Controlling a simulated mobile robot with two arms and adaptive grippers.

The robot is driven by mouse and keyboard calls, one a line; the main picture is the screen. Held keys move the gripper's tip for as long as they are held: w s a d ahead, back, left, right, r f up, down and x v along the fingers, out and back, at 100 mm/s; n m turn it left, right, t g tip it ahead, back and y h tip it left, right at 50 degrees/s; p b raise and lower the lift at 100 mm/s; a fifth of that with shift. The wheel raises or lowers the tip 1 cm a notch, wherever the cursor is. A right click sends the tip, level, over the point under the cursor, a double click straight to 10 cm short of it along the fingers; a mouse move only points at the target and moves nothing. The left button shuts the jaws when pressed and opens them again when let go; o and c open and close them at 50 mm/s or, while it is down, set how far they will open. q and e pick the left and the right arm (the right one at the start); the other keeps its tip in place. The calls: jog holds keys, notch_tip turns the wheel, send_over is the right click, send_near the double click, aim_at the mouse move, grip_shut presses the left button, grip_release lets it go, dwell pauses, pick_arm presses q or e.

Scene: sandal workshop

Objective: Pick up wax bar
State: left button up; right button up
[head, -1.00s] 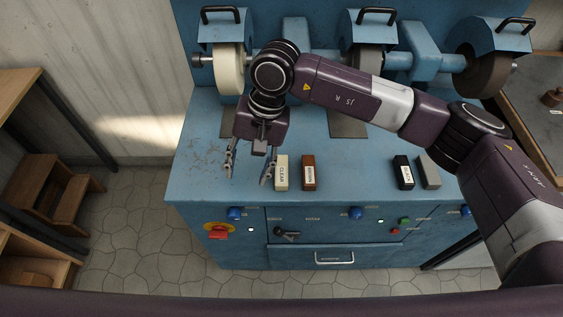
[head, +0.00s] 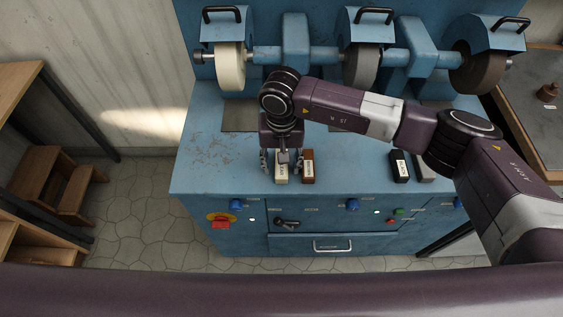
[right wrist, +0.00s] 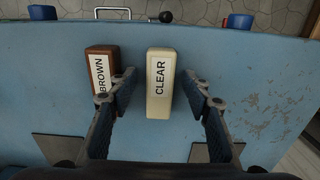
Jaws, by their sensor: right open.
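The cream wax bar labelled CLEAR (head: 281,177) stands on the blue machine top near its front edge. In the right wrist view the CLEAR bar (right wrist: 161,84) lies between my open fingers, with a gap on both sides. My right gripper (head: 282,161) is over the bar in the head view and hides part of it. In the wrist view, one finger of the gripper (right wrist: 160,88) is in the gap beside the brown bar (right wrist: 102,70), labelled BROWN. The brown bar (head: 308,166) also shows in the head view. My left gripper is not in view.
A black bar (head: 400,168) and a grey bar (head: 424,168) stand farther right on the machine top. Grinding and buffing wheels (head: 230,67) stand behind. Knobs and a red switch (head: 219,223) are on the front panel. The machine top at left is clear.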

jog(key=shift+c, duration=0.5)
grip_shut()
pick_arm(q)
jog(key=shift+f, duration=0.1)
pick_arm(e)
jog(key=shift+r, duration=0.15)
